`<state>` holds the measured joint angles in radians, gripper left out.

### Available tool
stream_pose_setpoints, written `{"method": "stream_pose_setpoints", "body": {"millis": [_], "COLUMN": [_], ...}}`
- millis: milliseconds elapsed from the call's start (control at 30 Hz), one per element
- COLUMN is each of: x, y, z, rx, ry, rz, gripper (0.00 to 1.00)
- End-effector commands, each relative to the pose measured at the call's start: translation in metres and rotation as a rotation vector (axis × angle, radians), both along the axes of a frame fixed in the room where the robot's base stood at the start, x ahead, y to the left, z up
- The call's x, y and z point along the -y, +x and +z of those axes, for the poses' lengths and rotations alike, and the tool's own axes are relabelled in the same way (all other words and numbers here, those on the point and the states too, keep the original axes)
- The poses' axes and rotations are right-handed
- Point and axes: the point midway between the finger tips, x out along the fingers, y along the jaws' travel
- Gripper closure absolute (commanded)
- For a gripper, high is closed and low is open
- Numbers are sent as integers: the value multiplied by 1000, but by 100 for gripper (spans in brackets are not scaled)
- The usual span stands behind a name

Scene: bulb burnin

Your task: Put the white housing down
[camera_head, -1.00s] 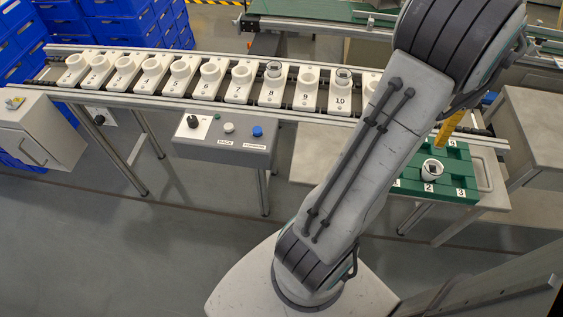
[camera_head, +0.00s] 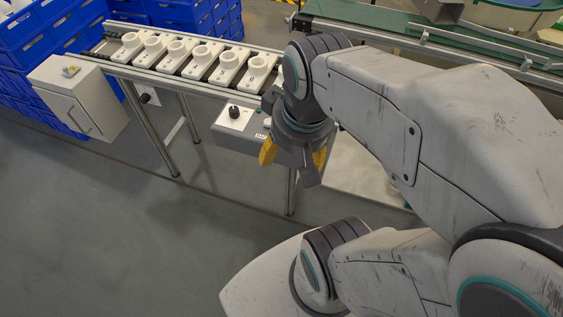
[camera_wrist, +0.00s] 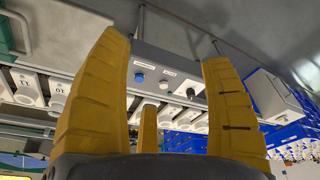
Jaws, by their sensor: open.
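My gripper (camera_head: 293,160) has yellow fingers and hangs in front of the conveyor and its control box. In the wrist view my gripper (camera_wrist: 165,55) is open, its fingers wide apart with nothing between them. Several white housings (camera_head: 202,54), round cups on numbered plates, stand in a row on the conveyor, beyond and left of my gripper. The row's right part is hidden behind my arm. In the wrist view, plates numbered 10 (camera_wrist: 58,90) and 11 (camera_wrist: 27,84) show upside down at the left. The green tray is hidden in the head view.
A grey control box (camera_head: 236,120) hangs on the conveyor's front; its blue button (camera_wrist: 138,77) shows between my fingers in the wrist view. A light cabinet (camera_head: 80,95) stands at the left, with blue crates (camera_head: 40,45) behind it. The floor at front left is clear.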

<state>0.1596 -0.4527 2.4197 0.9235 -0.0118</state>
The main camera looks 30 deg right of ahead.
Motion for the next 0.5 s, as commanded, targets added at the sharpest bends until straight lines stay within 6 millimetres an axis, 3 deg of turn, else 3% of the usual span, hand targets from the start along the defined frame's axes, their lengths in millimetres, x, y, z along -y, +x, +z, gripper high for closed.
{"method": "stream_pose_setpoints", "body": {"millis": [200,500], "x": [-26,-32], "y": [-14,-18], "z": [-6,-8], "rx": [27,31], "ry": [-1,-1], "rz": [127,154], "gripper": [28,28]}}
